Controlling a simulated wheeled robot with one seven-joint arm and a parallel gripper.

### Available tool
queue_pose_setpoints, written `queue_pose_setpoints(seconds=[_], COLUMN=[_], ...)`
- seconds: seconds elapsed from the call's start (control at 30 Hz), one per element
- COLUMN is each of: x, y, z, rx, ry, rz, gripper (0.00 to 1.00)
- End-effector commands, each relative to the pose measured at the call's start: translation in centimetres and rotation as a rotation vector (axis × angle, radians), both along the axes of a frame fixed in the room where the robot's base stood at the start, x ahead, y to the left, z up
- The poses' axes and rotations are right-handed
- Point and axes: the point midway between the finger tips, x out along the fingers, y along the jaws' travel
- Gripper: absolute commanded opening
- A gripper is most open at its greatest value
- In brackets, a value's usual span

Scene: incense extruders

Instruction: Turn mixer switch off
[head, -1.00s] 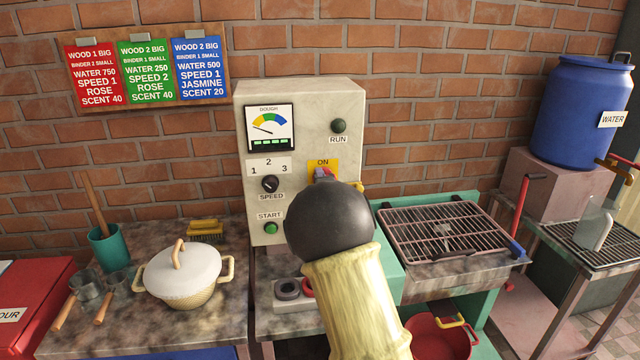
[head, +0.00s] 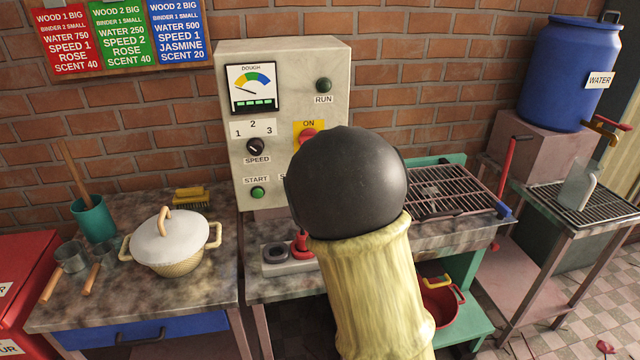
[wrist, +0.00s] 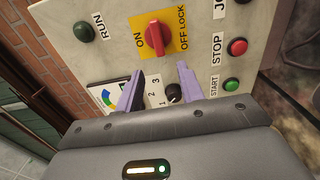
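The mixer panel (head: 232,140) is a pale box against the brick wall. Its red rotary switch (head: 308,135) sits on a yellow plate below the word ON, partly covered by my arm in the head view. In the wrist view the red switch (wrist: 155,38) shows fully, between ON at left and OFF LOCK at right. Its raised grip lies roughly crosswise to the line between those labels. My gripper (wrist: 160,72) is open and empty, its two purple fingers apart and short of the switch in the picture. The fingers are hidden in the head view.
The panel also carries a speed knob (head: 255,147), a green start button (head: 257,192), a stop button (wrist: 237,47) and a run lamp (head: 323,85). A lidded pot (head: 170,245) stands at left. A grill rack (head: 450,190) and blue water barrel (head: 570,75) are at right.

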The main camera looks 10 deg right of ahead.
Motion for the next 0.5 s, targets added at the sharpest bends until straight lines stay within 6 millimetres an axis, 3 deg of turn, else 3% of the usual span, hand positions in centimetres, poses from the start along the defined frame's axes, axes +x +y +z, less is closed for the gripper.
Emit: queue_pose_setpoints(seconds=[0.3,0.5], x=[-5.7,-7.1], y=[0.0,0.0], z=[-0.1,-0.1], rx=[0.002,0.000], ry=[0.001,0.001], rz=[0.000,0.000], gripper=[0.38,0.38])
